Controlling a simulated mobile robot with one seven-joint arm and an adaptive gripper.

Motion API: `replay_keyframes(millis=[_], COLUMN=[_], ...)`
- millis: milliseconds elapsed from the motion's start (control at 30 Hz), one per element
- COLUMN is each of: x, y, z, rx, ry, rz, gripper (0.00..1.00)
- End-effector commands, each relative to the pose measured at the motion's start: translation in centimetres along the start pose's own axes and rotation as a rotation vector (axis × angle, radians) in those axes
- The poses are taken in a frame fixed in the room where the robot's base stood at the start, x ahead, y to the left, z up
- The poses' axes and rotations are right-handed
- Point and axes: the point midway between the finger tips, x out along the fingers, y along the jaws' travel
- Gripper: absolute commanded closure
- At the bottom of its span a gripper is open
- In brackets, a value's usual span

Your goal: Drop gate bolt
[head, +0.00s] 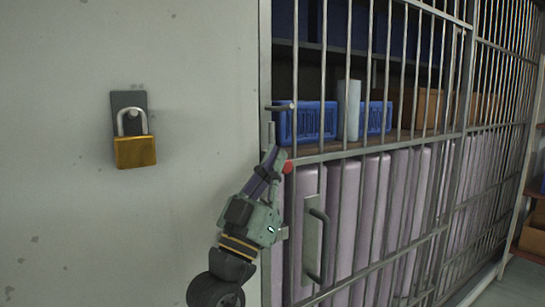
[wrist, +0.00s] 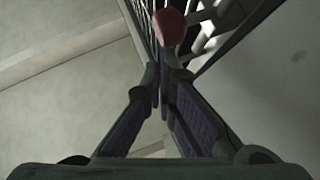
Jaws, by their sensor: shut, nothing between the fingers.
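The barred gate (head: 345,157) stands upright at the edge of the pale wall. At its left edge is a grey metal bolt piece (head: 280,107), with a thin upright rod (head: 271,132) below it. A red knob (head: 287,167), seemingly part of the bolt, is beside my fingertips; it also shows in the wrist view (wrist: 169,27), just beyond them. My gripper (head: 275,157) points up along the gate's left edge. Its fingers (wrist: 164,75) are together with nothing between them. I cannot tell whether they touch the knob. My fingers partly hide the lower bolt area.
A brass padlock (head: 135,151) hangs on a dark plate on the wall to the left. A grey pull handle (head: 317,243) is on the gate, low and right of my gripper. Behind the bars are blue baskets (head: 307,123) and tall pale purple panels (head: 345,215).

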Motion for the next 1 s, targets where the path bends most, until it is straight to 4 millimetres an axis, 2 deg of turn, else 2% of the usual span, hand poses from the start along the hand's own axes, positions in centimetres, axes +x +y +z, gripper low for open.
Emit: replay_keyframes(millis=[333,733,1000], x=[-0.4,-3.7,-3.7], y=[0.0,0.0,0.0], z=[0.3,3.3,3.4], rx=[0.000,0.000,0.000], ry=[0.000,0.000,-0.002], rz=[0.000,0.000,0.000], gripper=[1.00,1.00,1.00])
